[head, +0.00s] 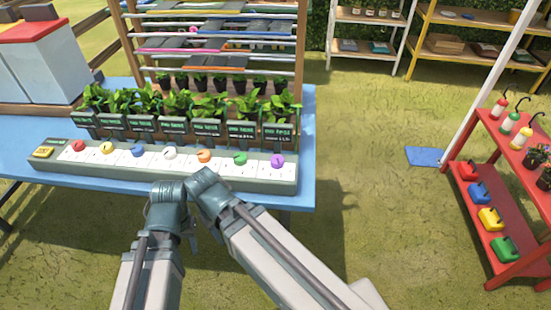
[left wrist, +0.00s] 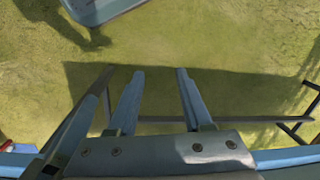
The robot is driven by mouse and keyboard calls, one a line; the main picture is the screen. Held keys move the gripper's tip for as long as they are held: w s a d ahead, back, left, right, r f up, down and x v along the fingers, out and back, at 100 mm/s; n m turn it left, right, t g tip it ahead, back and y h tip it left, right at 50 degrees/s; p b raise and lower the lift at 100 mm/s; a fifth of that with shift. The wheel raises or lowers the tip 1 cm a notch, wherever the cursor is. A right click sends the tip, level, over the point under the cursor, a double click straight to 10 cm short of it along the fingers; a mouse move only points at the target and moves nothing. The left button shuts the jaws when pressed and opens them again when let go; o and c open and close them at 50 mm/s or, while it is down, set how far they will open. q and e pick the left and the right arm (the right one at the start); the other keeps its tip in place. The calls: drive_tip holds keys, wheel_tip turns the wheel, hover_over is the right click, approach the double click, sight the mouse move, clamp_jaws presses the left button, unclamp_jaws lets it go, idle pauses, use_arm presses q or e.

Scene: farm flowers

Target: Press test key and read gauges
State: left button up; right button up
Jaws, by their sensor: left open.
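A long grey panel (head: 270,184) lies along the front of the blue table in the head view. A yellow key with small dark lettering (head: 43,152) sits at its left end; the lettering is too small to read. White gauge faces with coloured caps, from red (head: 78,146) to purple (head: 278,161), line the panel. My left gripper (head: 167,188) is at the panel's front edge, right of the yellow key and apart from it. Its two fingers stand apart and empty in the left wrist view (left wrist: 160,75). My right arm ends just beside it; its fingers are hidden.
Several potted plants with dark label boards (head: 207,127) stand behind the panel. A rack of rails (head: 220,40) rises behind them. A red stand (head: 480,210) with bottles is at the right. Grass between table and stand is clear, apart from a blue mat (head: 425,157).

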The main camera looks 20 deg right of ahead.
idle(0.4)
use_arm(q)
clamp_jaws()
idle(1.6)
